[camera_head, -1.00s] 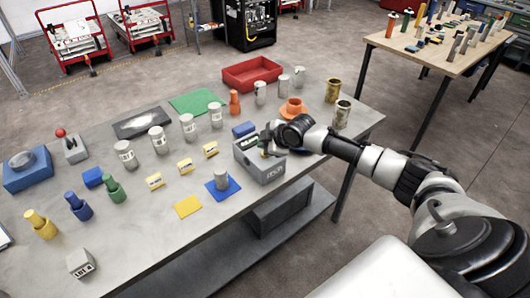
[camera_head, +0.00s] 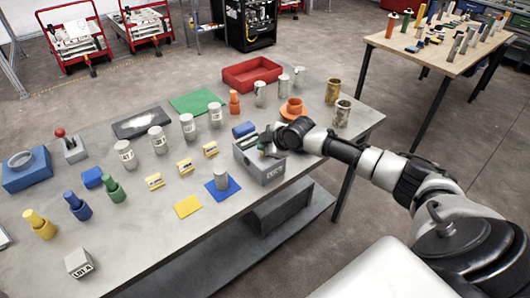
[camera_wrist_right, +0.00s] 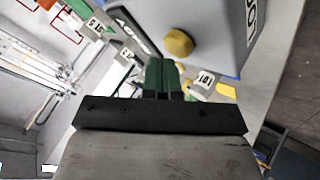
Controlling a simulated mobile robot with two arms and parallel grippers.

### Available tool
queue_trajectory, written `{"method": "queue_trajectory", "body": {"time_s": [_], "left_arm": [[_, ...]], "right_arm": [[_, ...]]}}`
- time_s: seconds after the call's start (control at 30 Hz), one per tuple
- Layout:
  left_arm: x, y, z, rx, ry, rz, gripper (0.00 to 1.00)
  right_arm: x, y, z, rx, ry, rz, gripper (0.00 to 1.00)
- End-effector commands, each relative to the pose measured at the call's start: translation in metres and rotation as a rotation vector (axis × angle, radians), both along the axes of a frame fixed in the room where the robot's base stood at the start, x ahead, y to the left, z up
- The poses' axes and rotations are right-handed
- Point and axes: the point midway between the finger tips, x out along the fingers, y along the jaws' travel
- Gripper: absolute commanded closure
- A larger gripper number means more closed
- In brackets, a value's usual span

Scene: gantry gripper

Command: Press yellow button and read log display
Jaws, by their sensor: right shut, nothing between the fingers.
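A grey box (camera_head: 268,174) stands at the right part of the grey table, with dark lettering on its front that is too small to read. In the right wrist view the box (camera_wrist_right: 214,22) fills the top, with a round yellow button (camera_wrist_right: 179,42) on it and part of a lettered white panel (camera_wrist_right: 252,18). My right gripper (camera_head: 264,148) is at the box's top; its green fingers (camera_wrist_right: 162,73) are shut and empty, close to the button. I cannot tell whether they touch it. The button is not clear in the head view. My left gripper is out of view.
A blue block (camera_head: 244,129) stands behind the box and an orange holder (camera_head: 294,108) beyond my wrist. A grey cylinder on a blue mat (camera_head: 234,191) stands left of the box. Several jars, pegs and small yellow-marked blocks cover the table (camera_head: 150,235); its front is mostly clear.

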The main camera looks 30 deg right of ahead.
Motion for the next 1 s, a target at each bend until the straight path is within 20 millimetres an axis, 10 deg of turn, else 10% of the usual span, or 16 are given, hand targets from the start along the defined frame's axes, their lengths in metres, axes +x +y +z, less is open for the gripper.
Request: {"method": "queue_trajectory", "body": {"time_s": [1.0], "left_arm": [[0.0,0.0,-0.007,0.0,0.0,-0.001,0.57]], "right_arm": [[0.0,0.0,-0.011,0.0,0.001,0.0,1.0]]}}
